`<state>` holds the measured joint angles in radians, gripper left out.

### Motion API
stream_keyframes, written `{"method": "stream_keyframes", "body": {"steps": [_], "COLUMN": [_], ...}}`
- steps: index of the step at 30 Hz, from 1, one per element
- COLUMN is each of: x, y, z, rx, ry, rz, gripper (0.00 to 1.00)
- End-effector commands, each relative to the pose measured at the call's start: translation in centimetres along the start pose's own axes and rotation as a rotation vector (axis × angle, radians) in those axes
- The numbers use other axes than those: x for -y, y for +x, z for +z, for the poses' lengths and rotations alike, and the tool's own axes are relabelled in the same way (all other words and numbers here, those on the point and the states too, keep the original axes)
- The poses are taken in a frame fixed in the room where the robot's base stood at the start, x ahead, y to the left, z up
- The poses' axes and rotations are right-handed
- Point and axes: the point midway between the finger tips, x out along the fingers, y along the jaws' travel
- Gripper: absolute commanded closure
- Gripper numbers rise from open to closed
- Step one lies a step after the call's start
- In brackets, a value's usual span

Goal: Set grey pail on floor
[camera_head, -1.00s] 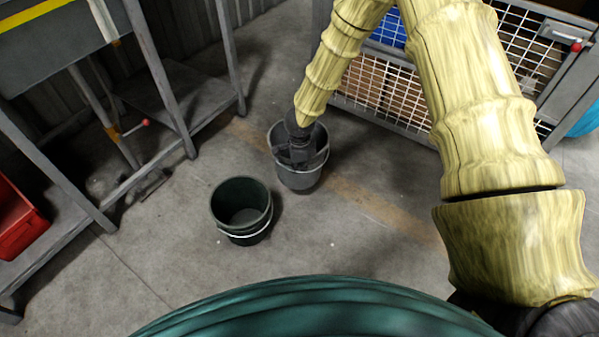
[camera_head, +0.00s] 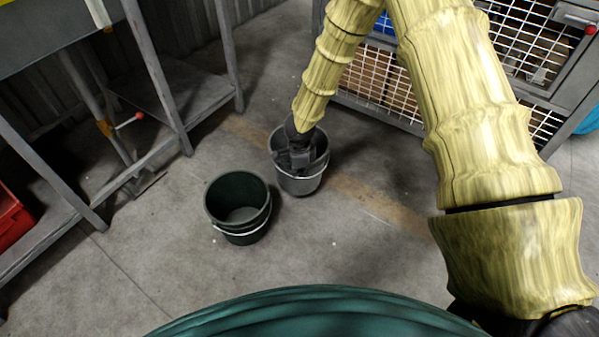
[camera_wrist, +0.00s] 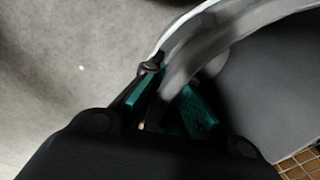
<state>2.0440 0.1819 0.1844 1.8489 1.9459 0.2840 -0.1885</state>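The grey pail (camera_head: 299,184) is upright near the middle of the head view, with its handle hanging down its near side. My gripper (camera_head: 296,157) reaches down over its opening and hides part of the inside. In the wrist view the grey pail's wall (camera_wrist: 262,75) and pale rim fill the right side. The teal-padded fingers of my gripper (camera_wrist: 170,98) lie on both sides of the rim and are closed on it. Concrete floor (camera_head: 330,270) shows around the pail; I cannot tell whether its base touches the floor.
A dark green pail (camera_head: 240,228) stands on the floor, left of and nearer than the grey pail. A metal workbench frame (camera_head: 160,80) is at the left, with a red bin (camera_head: 12,220). A wire-mesh cage (camera_head: 385,85) stands behind. Floor in front is clear.

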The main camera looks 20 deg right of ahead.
Motion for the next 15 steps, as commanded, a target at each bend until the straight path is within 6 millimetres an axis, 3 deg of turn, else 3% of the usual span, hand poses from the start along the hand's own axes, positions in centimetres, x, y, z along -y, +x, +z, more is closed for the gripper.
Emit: {"method": "stream_keyframes", "body": {"steps": [3, 15], "x": [-0.1, -0.4], "y": [1.5, 4.4], "z": [0.0, 0.0], "rx": [0.0, 0.0], "ry": [-0.001, 0.0], "rz": [-0.001, 0.0], "gripper": [1.0, 1.0]}}
